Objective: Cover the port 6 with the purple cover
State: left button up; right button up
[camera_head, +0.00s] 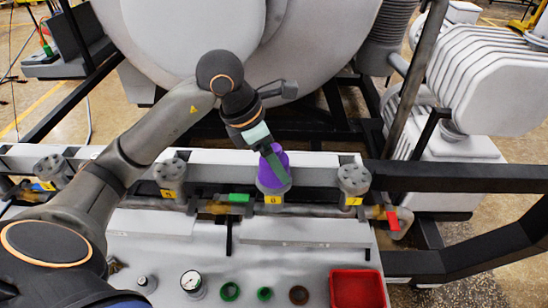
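The purple cover (266,178) is in the middle of the view, upright over the port with the yellow label (272,199), whose small digit looks like a 6. The port's top is hidden by the cover; whether the cover is fully seated cannot be told. My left gripper (277,163) reaches down from above and has its fingers at the cover's upper part. One finger crosses the cover's front, and the gripper looks shut on it; the other finger is mostly hidden. My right gripper is not in view.
Grey bolted ports stand on the rail at left (171,174) and right (353,178). Valves with a green handle (238,197) and a red handle (392,220) sit nearby. A red tray (357,288), coloured rings and a gauge (191,281) lie in front. The furnace (310,50) rises behind.

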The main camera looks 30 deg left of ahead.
pick_arm(q)
jog(key=shift+f, duration=0.2)
dwell(0.4)
jog(key=o, duration=1.1)
jog(key=shift+o, duration=0.2)
jog(key=shift+r, duration=0.15)
jog(key=v, duration=1.2)
jog(key=shift+r, duration=0.15)
jog(key=shift+s, duration=0.15)
